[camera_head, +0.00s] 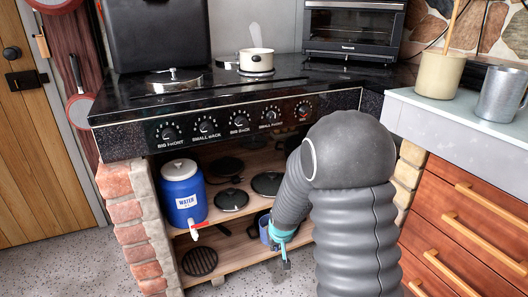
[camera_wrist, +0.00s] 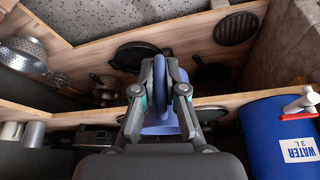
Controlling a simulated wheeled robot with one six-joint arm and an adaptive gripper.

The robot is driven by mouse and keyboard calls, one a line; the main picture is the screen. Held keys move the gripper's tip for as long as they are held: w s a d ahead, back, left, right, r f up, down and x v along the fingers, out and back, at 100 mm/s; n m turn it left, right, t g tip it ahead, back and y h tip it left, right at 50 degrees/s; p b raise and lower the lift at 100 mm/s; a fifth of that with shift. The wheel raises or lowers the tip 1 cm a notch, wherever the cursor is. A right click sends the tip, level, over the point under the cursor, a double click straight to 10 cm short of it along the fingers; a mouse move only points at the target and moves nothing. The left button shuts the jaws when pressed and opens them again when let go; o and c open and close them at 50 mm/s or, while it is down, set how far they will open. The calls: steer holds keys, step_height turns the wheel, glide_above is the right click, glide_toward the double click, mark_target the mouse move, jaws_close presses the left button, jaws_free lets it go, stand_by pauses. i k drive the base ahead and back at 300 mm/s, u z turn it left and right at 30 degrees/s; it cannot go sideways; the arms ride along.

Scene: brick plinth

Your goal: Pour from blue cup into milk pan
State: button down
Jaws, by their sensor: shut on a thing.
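The blue cup (camera_head: 264,228) is at the lower shelf under the stove, partly hidden by my gripper (camera_head: 279,244). In the wrist view, my gripper (camera_wrist: 161,75) is shut on the blue cup (camera_wrist: 163,125), with the cup's upright handle between the fingers. I cannot see inside the cup. The milk pan (camera_head: 256,60), small and cream-white, stands on the back of the black stovetop, well above and apart from my gripper. A light handle or spoon shape shows behind it.
A blue water jug (camera_head: 183,195) with a red-handled tap stands on the shelf left of the cup. Dark pans and lids (camera_head: 231,200) lie on the shelves. The stove's front edge (camera_head: 230,125) overhangs the shelves. Drawers (camera_head: 470,215) stand at right.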

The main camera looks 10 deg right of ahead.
mark_target(258, 58)
steer(key=u, duration=2.5)
steer(key=k, duration=0.9)
steer(key=z, duration=1.65)
steer(key=i, duration=0.5)
steer(key=u, duration=0.1)
